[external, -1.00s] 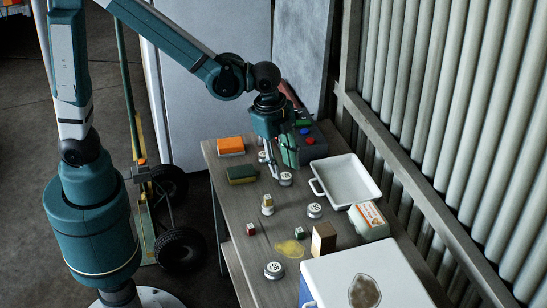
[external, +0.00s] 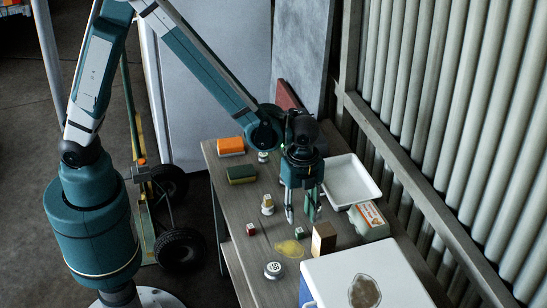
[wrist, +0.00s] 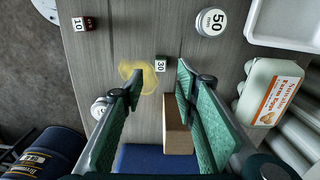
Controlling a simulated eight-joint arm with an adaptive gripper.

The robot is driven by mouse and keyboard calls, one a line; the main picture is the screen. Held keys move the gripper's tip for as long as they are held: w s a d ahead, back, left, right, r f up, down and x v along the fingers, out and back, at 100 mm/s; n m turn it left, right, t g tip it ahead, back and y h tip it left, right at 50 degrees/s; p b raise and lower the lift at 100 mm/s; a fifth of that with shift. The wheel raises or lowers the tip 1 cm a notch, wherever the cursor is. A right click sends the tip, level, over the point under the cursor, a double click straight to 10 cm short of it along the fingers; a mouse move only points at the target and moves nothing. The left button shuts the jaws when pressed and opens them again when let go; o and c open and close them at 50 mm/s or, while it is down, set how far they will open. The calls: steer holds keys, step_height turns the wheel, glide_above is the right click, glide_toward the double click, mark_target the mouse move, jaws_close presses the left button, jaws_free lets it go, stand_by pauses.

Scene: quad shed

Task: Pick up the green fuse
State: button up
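The green fuse (external: 299,233) is a small dark green block standing on the wooden table (external: 237,225), at the edge of a yellow stain. In the wrist view the fuse (wrist: 161,64) shows a label reading 30. My gripper (external: 301,217) points down, with its fingertips above and slightly behind the fuse in the external view. It is open and empty. In the wrist view the fuse appears in the gap between the fingertips (wrist: 160,72), beyond them and apart from them.
A brown block (external: 324,239) stands close right of the fuse, with an egg carton (external: 370,221) beyond it. A white-lidded box (external: 335,270) is in front.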

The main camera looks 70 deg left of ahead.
mark_target(300, 229)
stand_by(0.3)
steer(key=shift+f, duration=1.3)
steer(key=shift+f, duration=0.15)
steer(key=shift+f+b, duration=0.7)
steer(key=shift+f, duration=1.75)
steer(key=c, duration=0.8)
